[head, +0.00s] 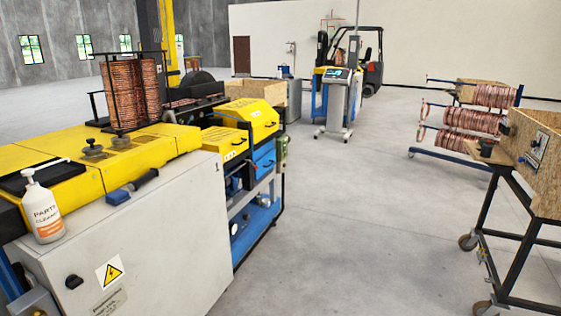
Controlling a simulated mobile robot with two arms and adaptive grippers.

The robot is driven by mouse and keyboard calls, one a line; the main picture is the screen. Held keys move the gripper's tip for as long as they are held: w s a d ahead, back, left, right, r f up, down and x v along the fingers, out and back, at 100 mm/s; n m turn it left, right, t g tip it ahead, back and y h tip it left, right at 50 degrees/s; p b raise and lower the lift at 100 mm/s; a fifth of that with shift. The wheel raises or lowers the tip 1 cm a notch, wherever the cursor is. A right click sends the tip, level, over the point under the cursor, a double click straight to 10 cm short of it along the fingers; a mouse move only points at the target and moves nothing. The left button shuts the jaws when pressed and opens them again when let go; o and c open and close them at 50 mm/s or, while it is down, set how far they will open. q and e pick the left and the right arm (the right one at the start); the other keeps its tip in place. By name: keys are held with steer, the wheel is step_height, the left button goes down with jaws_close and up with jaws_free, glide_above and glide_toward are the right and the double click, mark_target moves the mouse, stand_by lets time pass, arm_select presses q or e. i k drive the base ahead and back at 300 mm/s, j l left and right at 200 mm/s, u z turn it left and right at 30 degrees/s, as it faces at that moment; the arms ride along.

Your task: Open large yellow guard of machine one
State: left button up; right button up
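Machine one (150,235) stands on the left, with a white-grey cabinet marked "1", a warning sign and yellow covers on top. Beyond the cabinet, a large yellow guard (247,112) with a dark handle on its front looks shut. A smaller yellow cover (222,141), also with a dark handle, sits in front of it and looks shut too. I cannot tell for sure which of the yellow covers is the large guard. Neither of my grippers is in view.
A white cleaner bottle (43,208) and a blue brush (132,187) stand and lie on the cabinet. A wheeled cart (520,255) and a rack of copper coils (465,130) are on the right. The grey floor (350,230) between is clear. A control stand (337,105) and forklift (368,75) are behind.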

mark_target(265, 120)
steer(key=i+z, duration=0.15)
steer(key=i, duration=2.05)
